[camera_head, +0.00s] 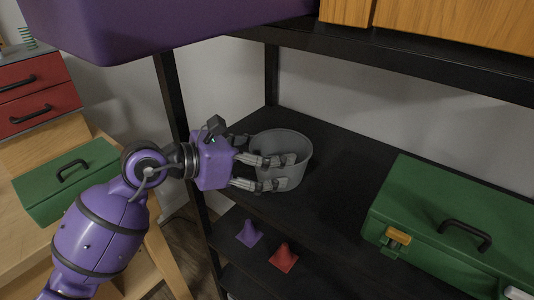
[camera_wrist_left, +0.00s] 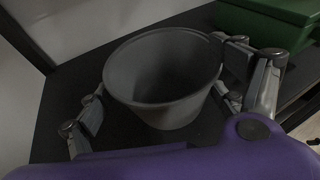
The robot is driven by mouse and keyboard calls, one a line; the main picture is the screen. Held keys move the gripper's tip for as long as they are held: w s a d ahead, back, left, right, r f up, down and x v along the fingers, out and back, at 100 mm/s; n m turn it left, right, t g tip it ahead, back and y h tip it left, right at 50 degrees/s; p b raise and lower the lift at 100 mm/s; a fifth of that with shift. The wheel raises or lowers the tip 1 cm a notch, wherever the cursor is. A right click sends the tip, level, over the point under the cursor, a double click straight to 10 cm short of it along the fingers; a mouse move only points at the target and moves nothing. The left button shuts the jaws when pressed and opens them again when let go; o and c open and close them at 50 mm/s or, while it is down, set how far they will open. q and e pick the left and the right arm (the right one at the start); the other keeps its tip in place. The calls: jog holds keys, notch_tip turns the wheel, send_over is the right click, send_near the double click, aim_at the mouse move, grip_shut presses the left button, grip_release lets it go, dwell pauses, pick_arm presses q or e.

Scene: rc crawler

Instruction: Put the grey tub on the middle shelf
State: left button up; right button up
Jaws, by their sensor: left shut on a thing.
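The grey tub (camera_head: 291,149) is upright and open at the top, on or just over the black middle shelf (camera_head: 335,205). I cannot tell if its base touches the shelf. My left gripper (camera_head: 279,172) reaches in from the left, its fingers around the tub's sides. In the left wrist view the tub (camera_wrist_left: 165,75) sits between the fingers and looks empty inside. My left gripper (camera_wrist_left: 158,98) is shut on it there. My right gripper is not in view.
A green toolbox (camera_head: 450,225) stands right of the tub on the same shelf. Purple (camera_head: 249,233) and red (camera_head: 284,257) cones stand on the shelf below. A black upright (camera_head: 180,110) is close to my left arm. A green case (camera_head: 70,180) lies on the wooden bench.

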pick_arm(q)
jog(key=shift+f, duration=0.2)
jog(key=o, duration=1)
